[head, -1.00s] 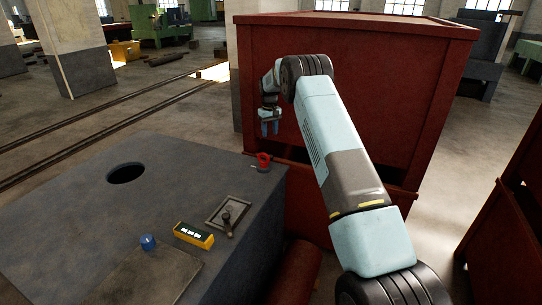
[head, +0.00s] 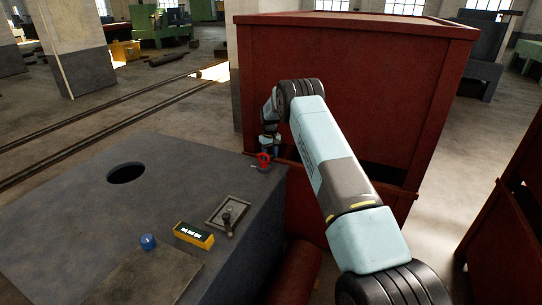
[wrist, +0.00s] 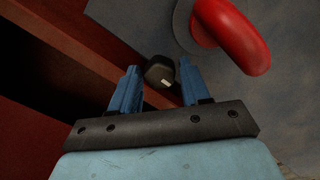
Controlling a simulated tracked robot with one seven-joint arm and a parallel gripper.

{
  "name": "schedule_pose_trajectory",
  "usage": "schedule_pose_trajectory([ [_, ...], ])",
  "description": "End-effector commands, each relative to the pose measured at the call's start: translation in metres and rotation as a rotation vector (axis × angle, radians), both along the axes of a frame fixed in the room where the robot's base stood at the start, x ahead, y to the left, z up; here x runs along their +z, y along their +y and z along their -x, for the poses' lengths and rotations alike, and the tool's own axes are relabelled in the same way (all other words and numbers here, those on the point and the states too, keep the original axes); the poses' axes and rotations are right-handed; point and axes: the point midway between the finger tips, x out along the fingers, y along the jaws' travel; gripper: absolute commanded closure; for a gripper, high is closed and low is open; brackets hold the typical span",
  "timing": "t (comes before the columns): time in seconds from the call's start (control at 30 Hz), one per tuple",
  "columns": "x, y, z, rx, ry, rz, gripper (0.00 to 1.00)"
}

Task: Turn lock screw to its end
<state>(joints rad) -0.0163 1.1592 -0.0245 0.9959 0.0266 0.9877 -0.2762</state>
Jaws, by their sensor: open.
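A dark knob with a small pale mark, which looks like the lock screw (wrist: 160,70), shows in the wrist view between the two blue fingertips of my gripper (wrist: 158,82). The fingers are open, one on each side of it, with a gap visible at least on the left; I cannot tell how deep it sits between them. In the head view my gripper (head: 270,150) is low at the far right corner of the grey machine top (head: 75,210), close to a red part (head: 263,158). The knob cannot be made out there.
The red curved part (wrist: 232,32) is close beyond the right finger in the wrist view. A large red cabinet (head: 340,75) stands right behind my gripper. A yellow box (head: 193,235), a small lever on a plate (head: 228,215) and a blue knob (head: 148,242) sit nearer on the machine.

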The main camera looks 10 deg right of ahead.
Motion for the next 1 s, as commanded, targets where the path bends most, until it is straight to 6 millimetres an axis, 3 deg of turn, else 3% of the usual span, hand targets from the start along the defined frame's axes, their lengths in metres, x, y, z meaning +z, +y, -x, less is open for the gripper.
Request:
schedule_pose_trajectory([
  [0.27, -0.0009, 0.0001, -0.0002, 0.000, -0.001, 0.000, 0.54],
  [0.7, -0.0006, 0.0003, -0.0002, 0.000, -0.001, 0.000, 0.95],
  [0.73, -0.0006, -0.0060, -0.0002, 0.000, -0.001, 0.000, 0.95],
  [1.0, -0.0005, -0.0009, -0.0002, -0.039, -0.001, 0.002, 0.95],
])
